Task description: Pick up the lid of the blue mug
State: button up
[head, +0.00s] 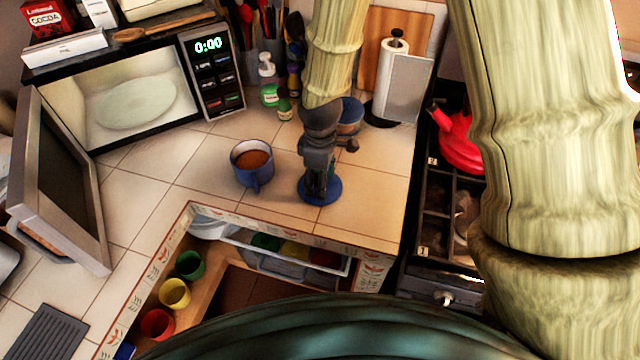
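The blue mug (245,172) stands upright and uncovered on the tiled counter, with brown liquid showing inside. A round, flat blue disc that looks like its lid (330,194) is just right of the mug, apart from it. My gripper (318,190) points down over the lid, with its fingertips at the middle of the disc. The fingers hide the lid's centre and any knob. I cannot tell whether they are closed on it, or whether the lid rests on the counter.
An open microwave (130,95) with its door (62,180) swung out is at left. Bottles (270,92), a blue container (350,115) and a paper towel roll (393,80) stand behind. A stove with a red kettle (460,140) is at right. An open drawer (285,262) is below the counter edge.

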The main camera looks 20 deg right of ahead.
jog(key=c, duration=1.1)
